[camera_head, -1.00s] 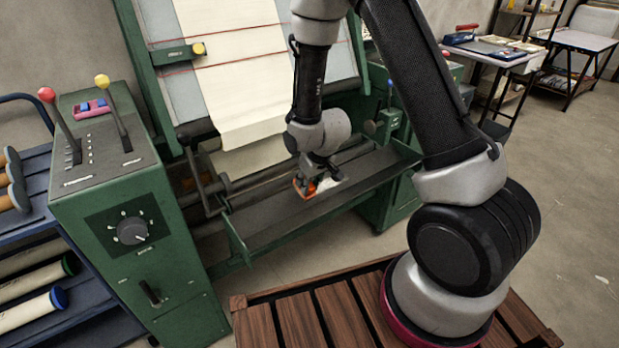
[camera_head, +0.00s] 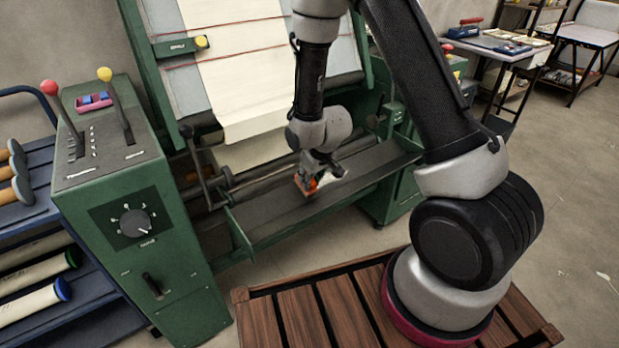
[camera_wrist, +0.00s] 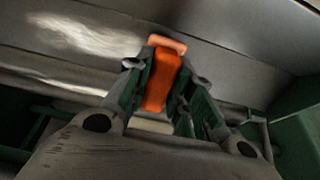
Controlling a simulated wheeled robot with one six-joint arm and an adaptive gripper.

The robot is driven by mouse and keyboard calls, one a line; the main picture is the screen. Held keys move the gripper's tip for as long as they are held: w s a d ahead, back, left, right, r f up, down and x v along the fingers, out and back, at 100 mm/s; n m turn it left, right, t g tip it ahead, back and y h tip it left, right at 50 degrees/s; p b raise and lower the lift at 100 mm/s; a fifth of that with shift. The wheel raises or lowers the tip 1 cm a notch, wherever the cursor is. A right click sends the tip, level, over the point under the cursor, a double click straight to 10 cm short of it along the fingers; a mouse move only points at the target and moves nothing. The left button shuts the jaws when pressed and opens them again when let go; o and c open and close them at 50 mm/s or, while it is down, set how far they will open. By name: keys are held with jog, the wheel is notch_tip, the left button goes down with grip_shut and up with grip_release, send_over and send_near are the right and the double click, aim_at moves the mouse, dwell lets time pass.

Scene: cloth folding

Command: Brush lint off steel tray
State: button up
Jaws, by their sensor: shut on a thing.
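My gripper (camera_head: 314,176) is low over the dark steel tray (camera_head: 268,220) at the front of the green machine. In the wrist view its fingers (camera_wrist: 165,88) are shut on an orange-handled tool (camera_wrist: 160,84), seemingly the brush. The brush shows in the head view as a small orange piece (camera_head: 304,186) at the tray's surface. Its bristles are hidden in the wrist view. A whitish patch, perhaps lint (camera_head: 326,179), lies beside the gripper on the tray. Pale streaks (camera_wrist: 85,40) show on the metal in the wrist view; I cannot tell lint from shine.
A green control cabinet (camera_head: 150,270) with levers stands left of the tray. Cream cloth (camera_head: 235,85) hangs on the machine's sloped frame behind it. A blue rack (camera_head: 85,300) with rolls is at far left. A wooden slatted platform (camera_head: 300,315) lies in front. Open floor is at right.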

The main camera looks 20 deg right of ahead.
jog(key=shift+w+a+f, duration=0.1)
jog(key=shift+w+f, duration=0.15)
jog(key=shift+f, duration=0.45)
jog(key=shift+w+d+r, duration=0.1)
jog(key=shift+w+d, duration=0.2)
jog(key=shift+d, duration=0.6)
jog(key=shift+w+d, duration=0.25)
jog(key=shift+d, duration=0.65)
jog(key=shift+w+d, duration=0.6)
jog(key=shift+d, duration=1.15)
jog(key=shift+w+d, duration=0.55)
jog(key=shift+d, duration=1.25)
jog(key=shift+w+d, duration=0.6)
jog(key=shift+d, duration=1.15)
jog(key=shift+w+d, duration=0.3)
jog(key=shift+d, duration=0.6)
jog(key=shift+w+d, duration=0.25)
jog(key=shift+d, duration=0.65)
jog(key=shift+s+a, duration=0.95)
jog(key=shift+a, duration=2)
jog(key=shift+s+a, duration=0.95)
jog(key=shift+a, duration=2.05)
jog(key=shift+s+a, duration=0.95)
jog(key=shift+a, duration=2)
jog(key=shift+v, duration=2.8)
